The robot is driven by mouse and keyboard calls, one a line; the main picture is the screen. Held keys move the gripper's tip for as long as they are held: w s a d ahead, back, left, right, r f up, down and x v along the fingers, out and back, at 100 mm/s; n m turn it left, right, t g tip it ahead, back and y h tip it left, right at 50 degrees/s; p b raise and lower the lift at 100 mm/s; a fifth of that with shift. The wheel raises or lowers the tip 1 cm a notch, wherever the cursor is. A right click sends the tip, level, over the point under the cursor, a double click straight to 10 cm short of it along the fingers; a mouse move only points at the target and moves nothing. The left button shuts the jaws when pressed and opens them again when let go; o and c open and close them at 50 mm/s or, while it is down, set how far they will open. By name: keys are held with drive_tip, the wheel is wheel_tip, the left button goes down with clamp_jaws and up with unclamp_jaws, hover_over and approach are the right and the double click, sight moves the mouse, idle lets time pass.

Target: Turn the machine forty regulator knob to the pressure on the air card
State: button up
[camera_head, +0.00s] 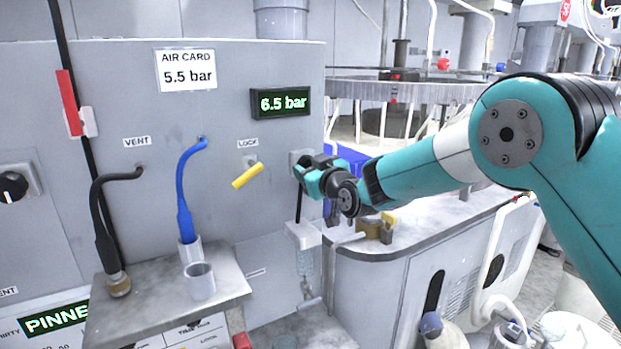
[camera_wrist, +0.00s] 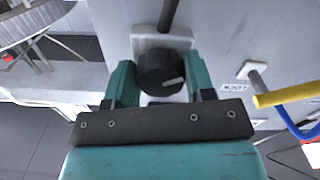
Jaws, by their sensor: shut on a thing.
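The air card (camera_head: 186,70) on the grey panel reads 5.5 bar. The lit display (camera_head: 280,103) to its right reads 6.5 bar. The regulator knob (camera_wrist: 158,70) is black and round with a pale pointer mark, on a light square base (camera_wrist: 146,43) in the wrist view. My gripper (camera_wrist: 161,80) has one teal finger on each side of the knob and is shut on it. In the head view my gripper (camera_head: 312,172) is at the right edge of the panel and hides the knob.
A yellow lock lever (camera_head: 247,175) is just left of my gripper; it also shows in the wrist view (camera_wrist: 288,94). A blue hose (camera_head: 185,190) and a black vent hose (camera_head: 103,215) hang further left. A metal shelf (camera_head: 150,315) with cups juts out below.

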drive_tip(key=n+b, duration=0.1)
drive_tip(key=b, duration=0.1)
drive_tip(key=n+b, duration=0.2)
drive_tip(key=b, duration=0.1)
drive_tip(key=shift+f+b, duration=0.3)
drive_tip(key=shift+f, duration=0.1)
drive_tip(key=n+b, duration=0.4)
drive_tip(key=shift+r+b, duration=0.3)
drive_tip(key=shift+b, duration=0.1)
drive_tip(key=shift+r+n, duration=0.1)
drive_tip(key=shift+n, duration=0.2)
drive_tip(key=o, duration=0.9)
drive_tip(key=shift+d, duration=0.1)
drive_tip(key=b+v, duration=0.5)
drive_tip(key=v, duration=1.2)
drive_tip(key=shift+s+d, duration=0.15)
